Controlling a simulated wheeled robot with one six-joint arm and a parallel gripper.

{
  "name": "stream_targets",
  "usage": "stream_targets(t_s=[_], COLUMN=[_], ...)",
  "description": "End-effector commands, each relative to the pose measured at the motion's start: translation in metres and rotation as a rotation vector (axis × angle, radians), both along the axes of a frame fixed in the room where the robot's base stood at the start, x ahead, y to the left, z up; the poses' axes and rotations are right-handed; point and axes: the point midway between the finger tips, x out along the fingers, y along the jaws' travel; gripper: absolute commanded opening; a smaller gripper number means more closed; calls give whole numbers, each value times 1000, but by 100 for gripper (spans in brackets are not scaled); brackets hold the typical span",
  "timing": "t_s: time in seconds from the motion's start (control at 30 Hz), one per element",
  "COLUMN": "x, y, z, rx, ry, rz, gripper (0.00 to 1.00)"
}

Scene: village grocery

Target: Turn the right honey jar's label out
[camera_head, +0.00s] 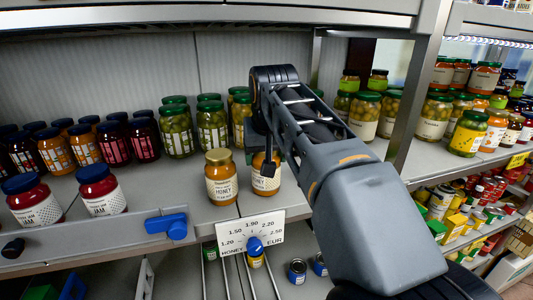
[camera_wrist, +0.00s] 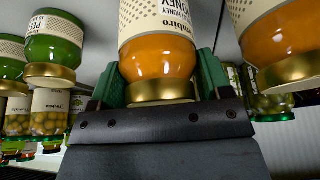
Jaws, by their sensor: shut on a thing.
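The right honey jar (camera_head: 266,183) stands upright near the shelf's front edge, its upper part partly hidden by my gripper (camera_head: 264,150). Some of its cream label shows, but how squarely it faces out is hard to tell. In the wrist view, which looks upside down, the orange jar (camera_wrist: 160,58) sits between my gripper's green fingers (camera_wrist: 158,78), shut on it near the gold lid. Part of its label with "HONEY" shows there. The left honey jar (camera_head: 221,178) stands just beside it with gold lid and label facing out. Another orange jar (camera_wrist: 288,45) shows at right in the wrist view.
Two red jam jars (camera_head: 101,191) stand at the left front. Olive jars (camera_head: 212,128) stand behind the honey. A shelf post (camera_head: 414,92) rises at right.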

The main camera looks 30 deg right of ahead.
Motion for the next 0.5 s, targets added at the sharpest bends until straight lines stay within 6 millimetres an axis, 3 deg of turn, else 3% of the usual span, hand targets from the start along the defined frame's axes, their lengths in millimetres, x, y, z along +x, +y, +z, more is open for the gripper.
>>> stream_targets(t_s=[0.27, 0.3, 0.5], x=[0, 0, 0], y=[0, 0, 0], z=[1, 1, 0], rx=[0, -1, 0], ry=[-3, -3, -1], rz=[-2, -2, -2], gripper=[29, 74, 93])
